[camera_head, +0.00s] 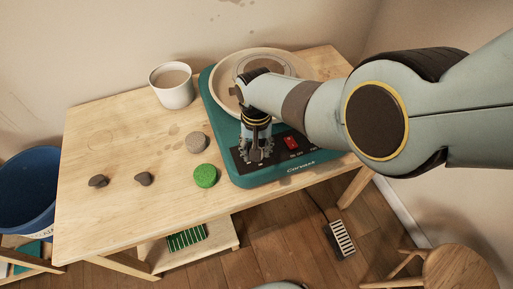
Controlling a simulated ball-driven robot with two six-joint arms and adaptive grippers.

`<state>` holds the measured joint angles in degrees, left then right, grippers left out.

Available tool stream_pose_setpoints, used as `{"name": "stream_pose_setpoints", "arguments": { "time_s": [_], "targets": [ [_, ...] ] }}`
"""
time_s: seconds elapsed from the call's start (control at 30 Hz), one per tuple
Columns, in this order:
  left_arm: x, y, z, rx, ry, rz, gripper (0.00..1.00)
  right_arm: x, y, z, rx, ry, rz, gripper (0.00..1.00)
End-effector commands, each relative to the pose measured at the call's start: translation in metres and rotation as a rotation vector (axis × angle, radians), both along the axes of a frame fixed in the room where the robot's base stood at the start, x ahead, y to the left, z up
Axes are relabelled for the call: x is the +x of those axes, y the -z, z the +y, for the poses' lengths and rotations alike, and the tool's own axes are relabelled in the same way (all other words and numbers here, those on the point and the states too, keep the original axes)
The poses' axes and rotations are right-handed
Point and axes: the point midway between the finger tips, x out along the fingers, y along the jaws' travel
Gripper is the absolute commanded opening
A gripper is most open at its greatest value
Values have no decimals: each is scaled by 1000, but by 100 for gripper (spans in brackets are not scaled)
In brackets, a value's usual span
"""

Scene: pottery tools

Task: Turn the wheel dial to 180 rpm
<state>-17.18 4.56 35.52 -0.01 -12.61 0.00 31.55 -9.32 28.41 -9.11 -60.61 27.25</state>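The teal pottery wheel (222,103) stands on the wooden table, with a pale round basin (302,68) on top. Its dark control panel (279,150) is on the front face and has a red switch (291,142). My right gripper (257,157) comes in from the right and points down at the left part of this panel, where a ring of pale dial marks shows around its fingertips. The dial knob itself is hidden by the gripper. I cannot tell whether the fingers touch or grip it. My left gripper is not in view.
A white cup (172,90) stands at the back left. A wooden stool (462,272) and a foot pedal (341,240) are on the floor.

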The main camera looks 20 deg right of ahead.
Motion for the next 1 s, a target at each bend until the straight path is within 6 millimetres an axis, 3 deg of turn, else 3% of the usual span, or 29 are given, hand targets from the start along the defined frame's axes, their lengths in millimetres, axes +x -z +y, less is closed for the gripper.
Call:
{"name": "stream_pose_setpoints", "arguments": {
  "time_s": [0.4, 0.43, 0.6, 1.0],
  "targets": [
    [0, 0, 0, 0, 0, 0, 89, 2, -1, 1, 2, 6, -5, 6],
    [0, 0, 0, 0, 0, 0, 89, 2, -1, 1, 2, 5, -5, 41],
    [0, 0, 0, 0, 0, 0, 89, 1, -1, 1, 1, 5, -3, 63],
    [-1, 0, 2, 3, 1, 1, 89, 1, 0, 0, 0, 5, -1, 63]
  ]
}}
